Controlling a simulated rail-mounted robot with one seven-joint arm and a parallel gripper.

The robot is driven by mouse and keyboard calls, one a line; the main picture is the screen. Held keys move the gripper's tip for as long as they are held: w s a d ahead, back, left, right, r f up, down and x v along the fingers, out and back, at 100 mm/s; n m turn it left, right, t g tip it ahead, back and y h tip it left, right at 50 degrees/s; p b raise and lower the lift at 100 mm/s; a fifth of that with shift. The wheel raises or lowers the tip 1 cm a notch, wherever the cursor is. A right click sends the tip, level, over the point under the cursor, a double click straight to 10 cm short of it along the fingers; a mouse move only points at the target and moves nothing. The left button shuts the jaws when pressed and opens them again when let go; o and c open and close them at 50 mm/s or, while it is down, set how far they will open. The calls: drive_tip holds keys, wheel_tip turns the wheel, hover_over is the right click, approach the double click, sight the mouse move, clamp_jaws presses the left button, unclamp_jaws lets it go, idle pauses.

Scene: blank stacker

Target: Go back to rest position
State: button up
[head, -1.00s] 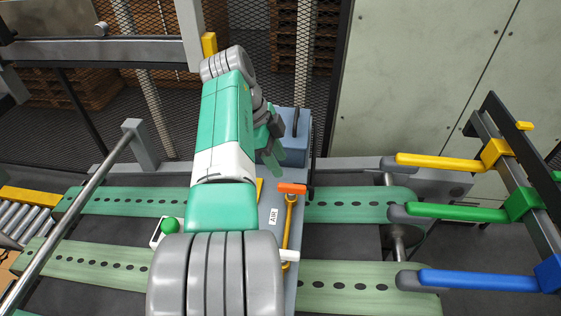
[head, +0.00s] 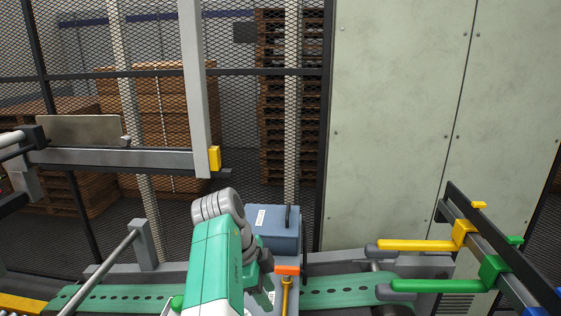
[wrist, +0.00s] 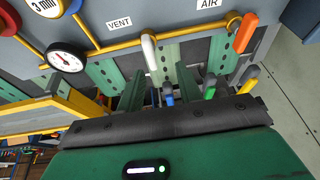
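My green arm with grey joints rises from the bottom edge of the head view, and its wrist end is partly cut off. My gripper (head: 267,293) shows there as dark green fingers, pointing down beside a blue-grey box. In the wrist view my gripper (wrist: 161,88) has two green fingers standing apart with nothing held between them. It is open and empty. A grey panel with an orange-handled air valve (wrist: 246,32), a white vent handle (wrist: 149,50) and a pressure gauge (wrist: 67,57) lies beyond the fingers.
The blue-grey box (head: 273,228) stands close beside my wrist. Green conveyor belts (head: 350,289) run across below. Yellow (head: 415,245) and green (head: 435,286) bars stick out from a black rail at right. A mesh fence and pale cabinet (head: 420,110) close off the back.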

drive_tip(key=w+d+r+n+t+y, duration=0.2)
drive_tip(key=w+d+r+n+t, duration=0.1)
drive_tip(key=w+r+n+t, duration=0.45)
drive_tip(key=s+r+n+t, duration=0.6)
drive_tip(key=s+r+t, duration=0.6)
drive_tip(key=r, duration=0.4)
drive_tip(key=s+r+n+t+y, duration=0.1)
drive_tip(key=s+r+n+t, duration=0.25)
drive_tip(key=s, duration=0.65)
drive_tip(key=s+r+n+t+y, duration=0.15)
drive_tip(key=s+r, duration=0.35)
drive_tip(key=s, duration=0.6)
wheel_tip(320, 180, up, 16)
drive_tip(key=w+p, duration=0.1)
drive_tip(key=p, duration=1.5)
drive_tip(key=shift+r, duration=0.2)
